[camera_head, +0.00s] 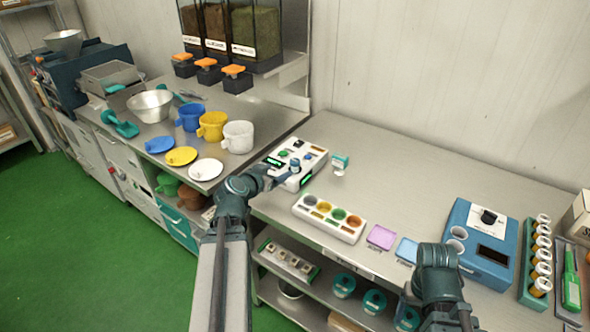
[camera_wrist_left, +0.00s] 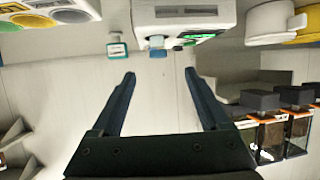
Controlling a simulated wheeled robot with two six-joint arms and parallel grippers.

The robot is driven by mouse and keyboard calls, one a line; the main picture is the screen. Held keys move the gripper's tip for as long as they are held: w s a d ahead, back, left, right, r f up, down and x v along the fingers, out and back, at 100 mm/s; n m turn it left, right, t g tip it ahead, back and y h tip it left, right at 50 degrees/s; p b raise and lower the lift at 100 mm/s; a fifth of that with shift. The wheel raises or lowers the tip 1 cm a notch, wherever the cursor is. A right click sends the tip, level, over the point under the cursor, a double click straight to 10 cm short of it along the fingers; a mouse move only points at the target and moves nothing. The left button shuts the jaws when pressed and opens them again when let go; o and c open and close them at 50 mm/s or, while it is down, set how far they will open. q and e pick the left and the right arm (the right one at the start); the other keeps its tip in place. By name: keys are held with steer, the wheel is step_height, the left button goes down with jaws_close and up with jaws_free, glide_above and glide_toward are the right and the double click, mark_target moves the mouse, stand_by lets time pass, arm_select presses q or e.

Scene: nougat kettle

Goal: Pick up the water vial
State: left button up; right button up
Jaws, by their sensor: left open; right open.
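A small bottle with a teal-and-white label (camera_head: 339,163) stands on the steel table just right of the white instrument. It also shows in the left wrist view (camera_wrist_left: 117,46). A blue-topped vial (camera_wrist_left: 156,43) is at the front of the white instrument (camera_head: 299,158). I cannot read which of the two is the water vial. My left gripper (camera_head: 287,179) is open and empty in front of the instrument; its spread fingers (camera_wrist_left: 160,74) show in the wrist view, apart from both. My right gripper (camera_head: 437,252) is by the table's front edge, its fingertips hard to make out.
A white tray with several coloured wells (camera_head: 329,217) is near the front edge. Purple (camera_head: 381,237) and blue (camera_head: 407,250) pads lie to its right. A blue device (camera_head: 480,240) and a rack of vials (camera_head: 538,262) stand at right. The table's back middle is clear.

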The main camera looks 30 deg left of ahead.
mark_target(293, 163)
arm_select(q)
steer(key=b+x, duration=0.2)
steer(key=x, duration=0.5)
steer(key=shift+w+f+b, duration=0.15)
steer(key=shift+f+b, duration=0.05)
steer(key=shift+b, duration=0.15)
steer(key=shift+w, duration=0.2)
steer(key=b+x, duration=0.1)
steer(key=x, duration=0.4)
steer(key=shift+w+d+r+b, duration=0.15)
steer(key=shift+b, duration=0.15)
steer(key=shift+c, duration=0.5)
jaws_close()
